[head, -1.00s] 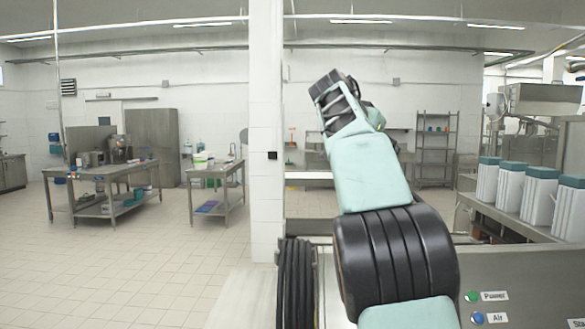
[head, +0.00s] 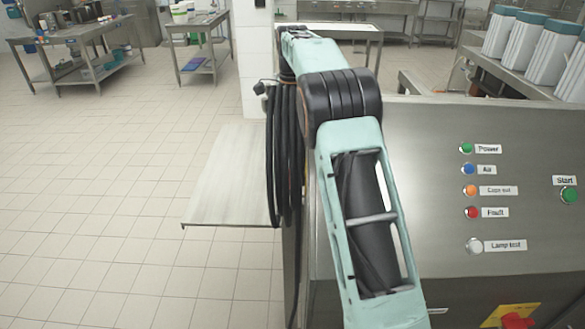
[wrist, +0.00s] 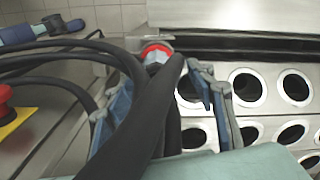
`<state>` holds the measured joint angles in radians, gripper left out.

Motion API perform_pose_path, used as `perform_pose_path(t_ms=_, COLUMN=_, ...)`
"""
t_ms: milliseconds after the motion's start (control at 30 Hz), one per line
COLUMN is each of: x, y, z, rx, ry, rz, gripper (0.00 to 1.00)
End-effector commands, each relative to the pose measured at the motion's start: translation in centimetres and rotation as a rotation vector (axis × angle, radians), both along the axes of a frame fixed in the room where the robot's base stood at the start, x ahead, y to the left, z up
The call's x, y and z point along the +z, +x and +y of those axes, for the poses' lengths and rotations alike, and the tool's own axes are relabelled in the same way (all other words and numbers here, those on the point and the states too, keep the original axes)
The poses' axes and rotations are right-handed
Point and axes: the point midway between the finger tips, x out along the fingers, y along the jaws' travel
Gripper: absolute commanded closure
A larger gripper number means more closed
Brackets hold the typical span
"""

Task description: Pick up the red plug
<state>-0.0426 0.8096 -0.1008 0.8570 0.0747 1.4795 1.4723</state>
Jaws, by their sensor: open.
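The red plug (wrist: 153,51), a red ring with a pale grey body, shows at upper middle in the wrist view, close to the edge of the metal machine. My gripper (wrist: 160,78) is open, its blue-grey fingers apart on the left and right below the plug. A thick dark tube crosses between the fingers and hides part of the plug and the gap. I cannot tell whether a finger touches the plug. In the head view my arm reaches away over the machine; I cannot make out the gripper or the red plug there.
Black cables (head: 284,150) hang in loops at the machine's left end, beside a pale shelf (head: 228,175). A blue connector (wrist: 32,31) lies at upper left in the wrist view. Round cup holes (wrist: 247,86) fill the right. A red stop button (head: 516,321) sits on yellow.

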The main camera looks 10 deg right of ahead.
Motion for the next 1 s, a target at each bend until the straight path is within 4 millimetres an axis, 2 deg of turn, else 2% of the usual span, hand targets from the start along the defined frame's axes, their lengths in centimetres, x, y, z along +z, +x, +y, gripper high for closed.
perform_pose_path(t_ms=400, x=-4.7, y=-0.6, z=0.0, rx=0.001, ry=-0.002, rz=0.0, gripper=0.5)
perform_pose_path(t_ms=700, x=-5.2, y=-0.6, z=0.0, rx=0.001, ry=-0.002, rz=-0.002, gripper=0.5)
perform_pose_path(t_ms=1000, x=-5.2, y=-0.6, z=0.0, rx=0.001, ry=-0.002, rz=-0.002, gripper=0.81)
